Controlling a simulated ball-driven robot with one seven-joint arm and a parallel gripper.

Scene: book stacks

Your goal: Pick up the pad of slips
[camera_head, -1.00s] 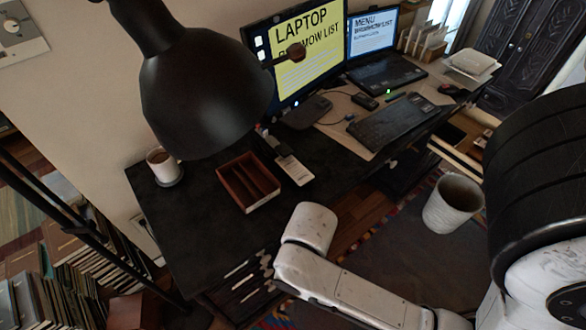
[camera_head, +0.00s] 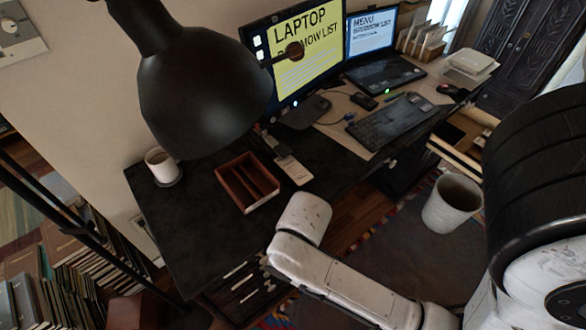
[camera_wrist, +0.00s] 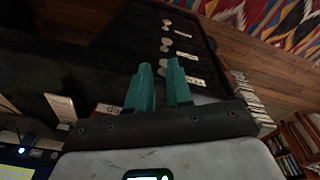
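A pale pad, which looks like the pad of slips (camera_head: 294,170), lies flat on the dark desk (camera_head: 205,215), just right of a brown wooden tray (camera_head: 232,189). In the wrist view a pale flat piece at the left (camera_wrist: 60,106) may be the same pad, but I cannot be sure. My gripper (camera_wrist: 159,65) has two teal fingers standing apart with nothing between them. It points over dark furniture with round knobs and labels, and the pale piece is off to its left. The gripper does not show in the head view; only my white arm links show, at the desk's front edge.
A black lamp (camera_head: 203,95) hangs over the desk's left part. A mug (camera_head: 161,166) stands at the left. A monitor (camera_head: 308,50), laptop (camera_head: 384,72) and keyboard (camera_head: 388,120) stand at the back right. A pale bin (camera_head: 452,204) is at the right. The desk's front left is bare.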

